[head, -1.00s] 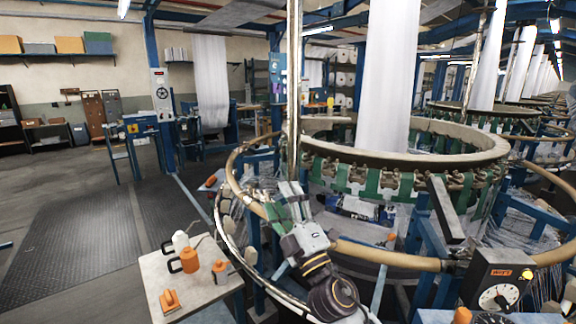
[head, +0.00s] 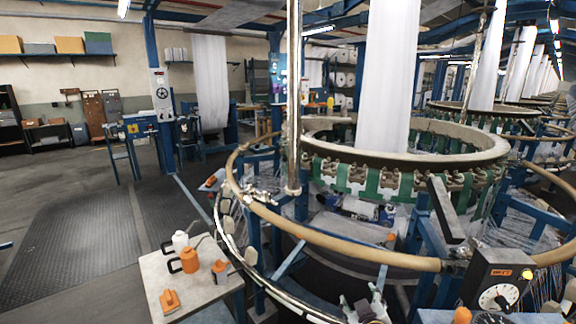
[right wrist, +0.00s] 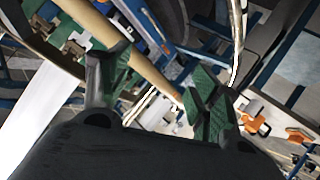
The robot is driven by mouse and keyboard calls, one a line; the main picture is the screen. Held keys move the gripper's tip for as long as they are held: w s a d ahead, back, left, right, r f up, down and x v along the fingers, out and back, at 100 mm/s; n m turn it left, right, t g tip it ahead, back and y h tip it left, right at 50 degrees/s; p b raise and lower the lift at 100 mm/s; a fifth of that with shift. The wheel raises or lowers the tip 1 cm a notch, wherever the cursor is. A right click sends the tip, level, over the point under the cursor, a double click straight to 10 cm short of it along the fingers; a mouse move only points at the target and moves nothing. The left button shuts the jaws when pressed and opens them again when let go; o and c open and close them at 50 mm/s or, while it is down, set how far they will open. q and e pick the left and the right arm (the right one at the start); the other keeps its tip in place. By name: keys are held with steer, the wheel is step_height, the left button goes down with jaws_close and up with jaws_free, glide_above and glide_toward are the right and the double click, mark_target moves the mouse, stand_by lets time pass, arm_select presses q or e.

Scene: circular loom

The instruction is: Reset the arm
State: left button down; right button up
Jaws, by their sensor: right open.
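My right gripper (head: 368,304) shows only in part at the bottom edge of the head view, low in front of the circular loom's tan ring rail (head: 345,250). In the right wrist view its two green-padded fingers (right wrist: 158,92) are spread apart, and I see nothing held between them. The tan rail (right wrist: 150,75) passes behind the fingers there; I cannot tell how far off it is. My left gripper is not in view.
A small side table (head: 150,275) at the lower left holds orange and white bottles (head: 189,261). A control box with a dial (head: 497,283) stands at the lower right. A metal pole (head: 294,100) rises by the rail. Dark floor mats (head: 75,245) lie clear at left.

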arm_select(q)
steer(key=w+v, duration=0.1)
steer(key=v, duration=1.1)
arm_select(e)
steer(key=s+d+f+m+g+y, duration=0.1)
steer(key=s+d+f+g, duration=0.1)
steer(key=s+f+g, duration=0.6)
steer(key=s+d+f+m+g+y, duration=0.1)
steer(key=s+f, duration=0.5)
steer(key=s, duration=0.6)
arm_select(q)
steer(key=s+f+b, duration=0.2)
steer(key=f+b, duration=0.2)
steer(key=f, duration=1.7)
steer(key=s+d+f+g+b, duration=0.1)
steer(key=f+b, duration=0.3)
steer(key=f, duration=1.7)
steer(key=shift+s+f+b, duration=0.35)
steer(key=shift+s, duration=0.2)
arm_select(e)
steer(key=s+f, duration=0.2)
steer(key=f, duration=1.9)
steer(key=s+f+g, duration=0.1)
steer(key=s+f, duration=0.1)
steer(key=f, duration=2)
steer(key=shift+s+a+g, duration=0.25)
steer(key=shift+a+g, duration=0.05)
